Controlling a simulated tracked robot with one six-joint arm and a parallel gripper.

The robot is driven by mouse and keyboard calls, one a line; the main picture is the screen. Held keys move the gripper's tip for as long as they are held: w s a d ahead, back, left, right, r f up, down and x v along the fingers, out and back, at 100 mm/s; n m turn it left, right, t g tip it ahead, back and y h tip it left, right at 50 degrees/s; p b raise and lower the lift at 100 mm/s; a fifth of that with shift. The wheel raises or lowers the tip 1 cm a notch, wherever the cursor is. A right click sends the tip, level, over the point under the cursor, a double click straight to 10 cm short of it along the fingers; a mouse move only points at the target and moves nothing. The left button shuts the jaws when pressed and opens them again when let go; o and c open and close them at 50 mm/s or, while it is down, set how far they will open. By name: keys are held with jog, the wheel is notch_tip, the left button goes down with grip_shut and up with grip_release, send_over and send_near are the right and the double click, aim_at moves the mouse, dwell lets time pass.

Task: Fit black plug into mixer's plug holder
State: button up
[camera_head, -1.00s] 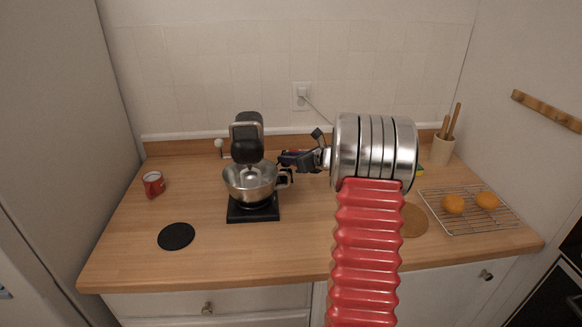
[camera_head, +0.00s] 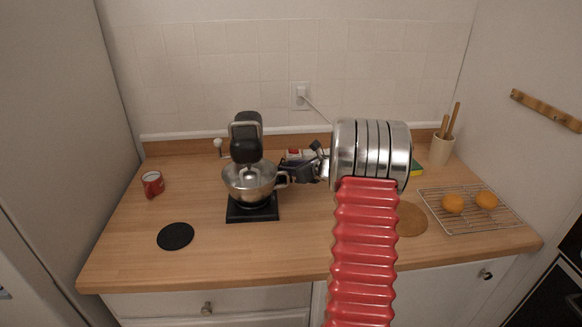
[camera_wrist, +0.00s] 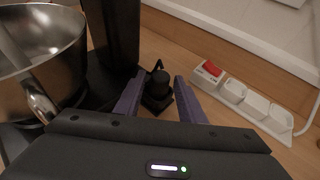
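The black mixer (camera_head: 246,135) with a steel bowl (camera_head: 250,183) stands left of my gripper (camera_head: 300,170) on the counter. In the wrist view, its dark body (camera_wrist: 114,35) and bowl (camera_wrist: 38,45) are at the left. The black plug (camera_wrist: 157,88) sits low between the two purple fingers of my gripper (camera_wrist: 159,85), close beside the mixer's base. The fingers are apart on either side of it, and I see no clear grip. A thin black cord or prong shows behind the plug. Any plug holder under it is hidden. In the head view the plug cannot be told apart.
A white power strip (camera_wrist: 240,97) with a red switch lies right of the fingers, its white cord running to a wall outlet (camera_head: 301,96). The front-middle counter is clear.

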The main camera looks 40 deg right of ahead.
jog(key=shift+o, duration=0.7)
jog(key=shift+r, duration=0.1)
jog(key=v, duration=1.2)
jog(key=shift+a, duration=0.1)
